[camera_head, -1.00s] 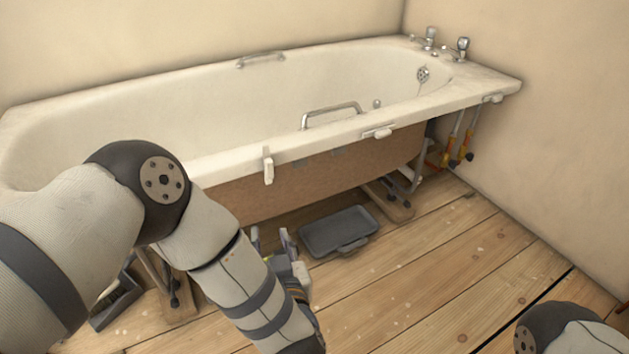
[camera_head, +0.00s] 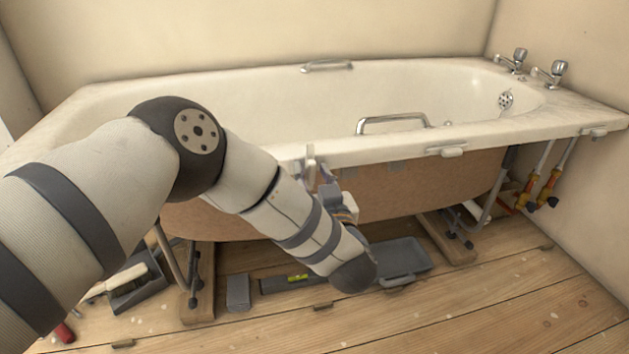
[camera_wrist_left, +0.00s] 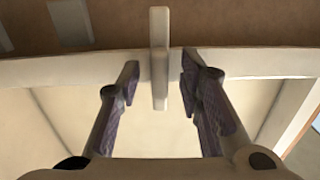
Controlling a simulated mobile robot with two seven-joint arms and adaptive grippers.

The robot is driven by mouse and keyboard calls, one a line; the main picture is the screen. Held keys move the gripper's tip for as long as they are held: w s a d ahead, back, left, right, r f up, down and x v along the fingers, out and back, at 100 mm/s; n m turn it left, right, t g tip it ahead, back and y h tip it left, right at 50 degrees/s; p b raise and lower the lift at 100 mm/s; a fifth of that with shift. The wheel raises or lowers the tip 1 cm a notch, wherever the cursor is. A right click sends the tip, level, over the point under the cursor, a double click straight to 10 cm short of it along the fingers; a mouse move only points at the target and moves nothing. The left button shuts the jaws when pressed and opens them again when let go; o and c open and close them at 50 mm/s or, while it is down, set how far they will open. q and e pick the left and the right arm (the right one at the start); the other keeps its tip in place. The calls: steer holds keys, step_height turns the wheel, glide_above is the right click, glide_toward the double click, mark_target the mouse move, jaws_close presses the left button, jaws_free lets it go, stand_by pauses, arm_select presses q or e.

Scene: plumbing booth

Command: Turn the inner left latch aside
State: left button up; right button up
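The inner left latch (camera_head: 310,158) is a small pale bar on the front rim of the bath. It stands upright, across the rim edge, and it also shows upright in the left wrist view (camera_wrist_left: 160,58). My left gripper (camera_head: 318,176) is at the rim by this latch. In the left wrist view its two fingers (camera_wrist_left: 160,82) are apart, one on each side of the latch, with a gap on both sides. Part of the rim further left is hidden behind my left arm. My right gripper is in neither view.
Another latch (camera_head: 453,151) lies along the rim to the right, and one more (camera_head: 600,132) is near the tap end. A brown panel (camera_head: 430,185) is under the rim. A grey tray (camera_head: 400,258), a spirit level (camera_head: 290,281) and a toolbox (camera_head: 136,287) are on the floor.

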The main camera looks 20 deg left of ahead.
arm_select(q)
jaws_close()
steer(key=shift+r, duration=0.1)
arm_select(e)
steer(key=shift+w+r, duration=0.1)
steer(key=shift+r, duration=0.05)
arm_select(q)
steer(key=m+p, duration=0.2)
steer(key=shift+r+m, duration=0.1)
steer(key=shift+m, duration=0.3)
steer(key=m+p, duration=0.1)
steer(key=m, duration=0.2)
steer(key=shift+m+p, duration=0.3)
steer(key=m, duration=0.5)
steer(key=shift+f+m+p, duration=0.2)
steer(key=shift+m+p, duration=0.1)
steer(key=shift+p, duration=0.1)
steer(key=m, duration=0.5)
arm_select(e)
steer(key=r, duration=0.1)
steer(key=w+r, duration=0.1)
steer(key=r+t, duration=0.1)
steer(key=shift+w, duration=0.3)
arm_select(q)
steer(key=shift+f, duration=0.1)
